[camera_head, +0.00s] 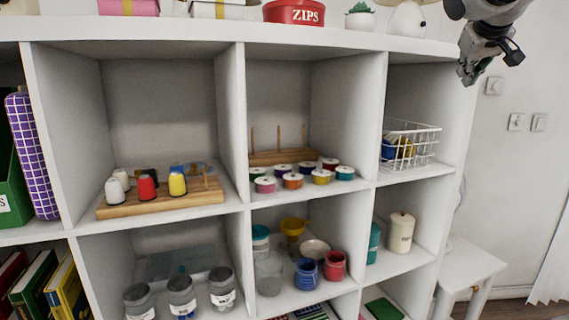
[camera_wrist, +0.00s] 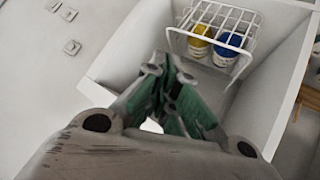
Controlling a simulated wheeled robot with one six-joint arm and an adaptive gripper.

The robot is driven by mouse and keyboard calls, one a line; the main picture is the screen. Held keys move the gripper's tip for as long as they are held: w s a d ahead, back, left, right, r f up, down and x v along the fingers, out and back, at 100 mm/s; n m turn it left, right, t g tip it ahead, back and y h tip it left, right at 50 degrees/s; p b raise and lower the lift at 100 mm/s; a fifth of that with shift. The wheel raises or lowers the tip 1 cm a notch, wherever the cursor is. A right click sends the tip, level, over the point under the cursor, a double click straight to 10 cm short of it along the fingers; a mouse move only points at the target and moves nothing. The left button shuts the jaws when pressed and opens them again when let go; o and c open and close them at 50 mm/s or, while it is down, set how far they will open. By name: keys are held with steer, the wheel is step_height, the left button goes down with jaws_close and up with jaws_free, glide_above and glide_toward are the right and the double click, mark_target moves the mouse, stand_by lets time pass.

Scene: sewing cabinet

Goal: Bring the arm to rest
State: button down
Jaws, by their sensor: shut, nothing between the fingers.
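My gripper (camera_head: 468,74) is at the upper right of the head view, in front of the right edge of the white shelf cabinet (camera_head: 377,105). It points down and looks shut and empty. In the wrist view my gripper (camera_wrist: 166,68) shows its green-grey fingers together, with nothing between them. Beyond the fingers is the compartment with the white wire basket (camera_head: 432,148). The basket also shows in the wrist view (camera_wrist: 247,16), with a yellow and a blue item in it. The fingers appear apart from the basket and the shelf.
A thread rack (camera_head: 160,202) and several spools (camera_head: 292,181) fill the middle compartments. Jars (camera_head: 181,296) stand below. A red ZIPS tin (camera_head: 294,12) and a small plant (camera_head: 360,18) stand on top. A white side table (camera_head: 471,265) is at right. The wall side looks free.

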steer(key=s+a+f+g+y, duration=0.2)
steer(key=s+a+f+g, duration=0.1)
steer(key=s+f, duration=0.9)
steer(key=s+a+f+g+y, duration=0.2)
steer(key=s+a+f, duration=0.3)
steer(key=s+f, duration=0.8)
steer(key=shift+s+f+g, duration=0.25)
steer(key=shift+f+g, duration=0.15)
steer(key=shift+f, duration=0.55)
